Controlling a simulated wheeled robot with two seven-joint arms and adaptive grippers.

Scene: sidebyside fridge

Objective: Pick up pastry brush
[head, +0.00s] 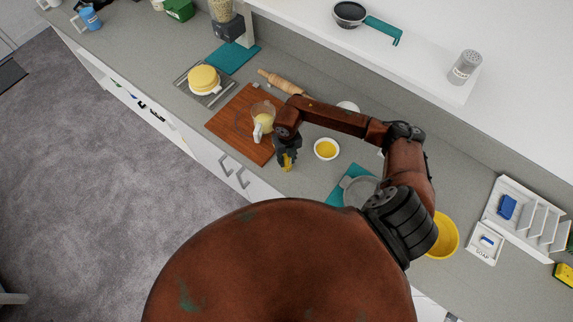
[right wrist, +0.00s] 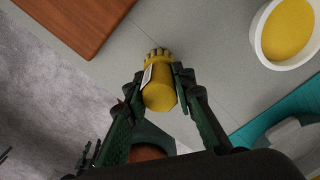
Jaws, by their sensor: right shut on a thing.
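My right gripper (head: 287,160) is over the front part of the counter, just right of the wooden cutting board. It is shut on a small yellow thing, which looks like the pastry brush (right wrist: 158,95). In the right wrist view the brush sits between the two fingers of the right gripper (right wrist: 158,88), its toothed, bristle-like end pointing away from me and a white label on its side. In the head view only a bit of yellow shows at the fingertips. I cannot tell whether it touches the counter. My left gripper is not in view.
A white bowl with yellow contents (head: 326,149) stands right of the gripper. A measuring jug (head: 263,122) is on the cutting board (head: 229,122), with a rolling pin (head: 283,81) behind. A grey pot (head: 358,190) on a teal mat (head: 335,197) and a yellow bowl (head: 446,237) stand further right.

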